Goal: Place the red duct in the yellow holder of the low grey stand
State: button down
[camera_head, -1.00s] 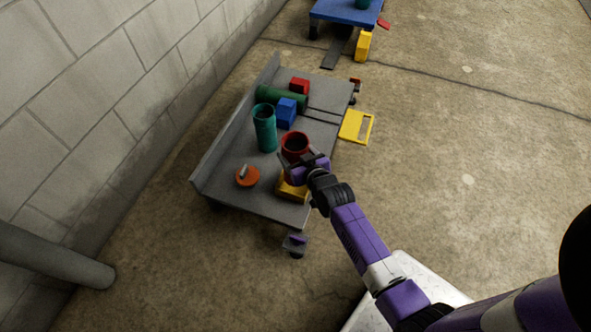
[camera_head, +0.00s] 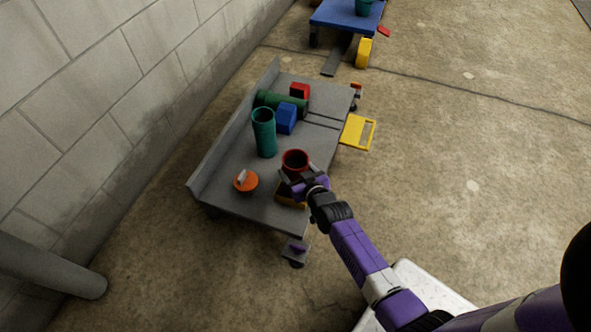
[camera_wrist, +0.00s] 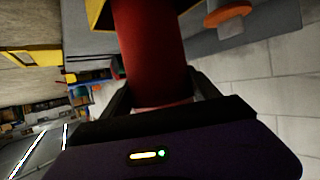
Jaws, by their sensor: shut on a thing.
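The red duct (camera_head: 295,158) is an upright open tube near the front right corner of the low grey stand (camera_head: 225,192). My gripper (camera_head: 298,180) is shut on the duct from the front right side. The yellow holder (camera_head: 287,201) shows only in part, below the duct and gripper. In the wrist view the red duct (camera_wrist: 150,45) stands between the two fingers, and its far end reaches the yellow holder (camera_wrist: 97,14) at the top edge. I cannot tell whether the duct's lower end is inside the holder.
On the stand are an orange disc with a grey handle (camera_head: 245,181), a teal tube (camera_head: 264,132), a blue block (camera_head: 286,118), a green cylinder (camera_head: 285,102) and a red block (camera_head: 300,90). A block wall runs along the left.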

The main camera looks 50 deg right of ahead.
jog(key=shift+c, duration=0.9)
grip_release()
jog(key=s+a+r+n+y+p, duration=0.1)
jog(key=s+a+r+p, duration=0.1)
jog(key=s+a+r, duration=0.4)
jog(key=s+a+r+t+p, duration=0.1)
jog(key=s+a+r, duration=0.2)
jog(key=s+a, duration=0.35)
jog(key=s+a+r+n+y+p, duration=0.15)
jog(key=s+a+r, duration=0.25)
jog(key=s, duration=0.5)
jog(key=s+a+r+n+y, duration=0.1)
jog(key=s+a+r, duration=0.2)
jog(key=s+r, duration=0.2)
jog(key=s+a+r+n+t+y, duration=0.1)
jog(key=s+r, duration=0.4)
jog(key=r, duration=0.7)
jog(key=shift+a+r+t+y, duration=0.3)
jog(key=shift+a+y, duration=0.25)
jog(key=shift+a, duration=0.45)
jog(key=shift+n, duration=0.25)
